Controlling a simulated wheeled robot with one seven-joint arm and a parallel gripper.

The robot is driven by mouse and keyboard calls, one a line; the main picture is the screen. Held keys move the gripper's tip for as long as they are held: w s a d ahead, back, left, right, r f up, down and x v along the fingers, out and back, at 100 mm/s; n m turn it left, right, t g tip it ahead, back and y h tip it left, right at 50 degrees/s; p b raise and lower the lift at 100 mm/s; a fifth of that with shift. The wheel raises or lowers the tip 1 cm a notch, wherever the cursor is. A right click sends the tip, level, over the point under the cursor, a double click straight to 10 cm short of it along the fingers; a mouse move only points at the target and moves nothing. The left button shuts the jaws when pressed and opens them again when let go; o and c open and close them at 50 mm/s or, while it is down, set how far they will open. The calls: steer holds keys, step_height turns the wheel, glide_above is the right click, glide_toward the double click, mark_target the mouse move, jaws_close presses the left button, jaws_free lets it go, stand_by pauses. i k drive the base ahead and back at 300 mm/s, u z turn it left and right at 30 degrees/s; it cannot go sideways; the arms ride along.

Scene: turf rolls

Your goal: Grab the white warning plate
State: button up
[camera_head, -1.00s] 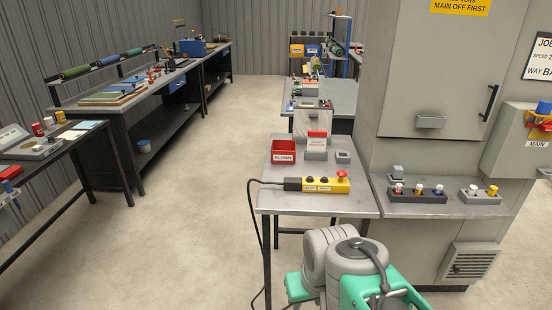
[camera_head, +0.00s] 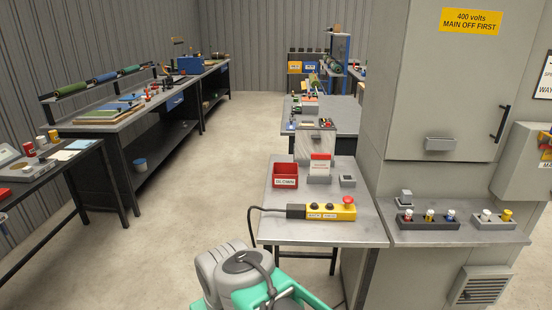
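A white plate with a red band along its top (camera_head: 320,166) stands upright in a grey holder (camera_head: 319,179) on the small metal table (camera_head: 290,231). Its print is too small to read, but it looks like the warning plate. Part of my own grey and green arm shows at the bottom of the view, in front of this table. My gripper's fingers are not in view, so their state does not show.
A red labelled bin (camera_head: 285,175) stands left of the plate, and a small grey block (camera_head: 347,181) right. A yellow control box (camera_head: 331,212) with a red button and black cable lies in front. A grey cabinet (camera_head: 425,100) stands right. The floor left is open.

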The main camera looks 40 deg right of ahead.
mark_target(320, 164)
steer(key=i, duration=0.95)
steer(key=z, duration=0.85)
steer(key=i, duration=0.45)
steer(key=z, duration=0.35)
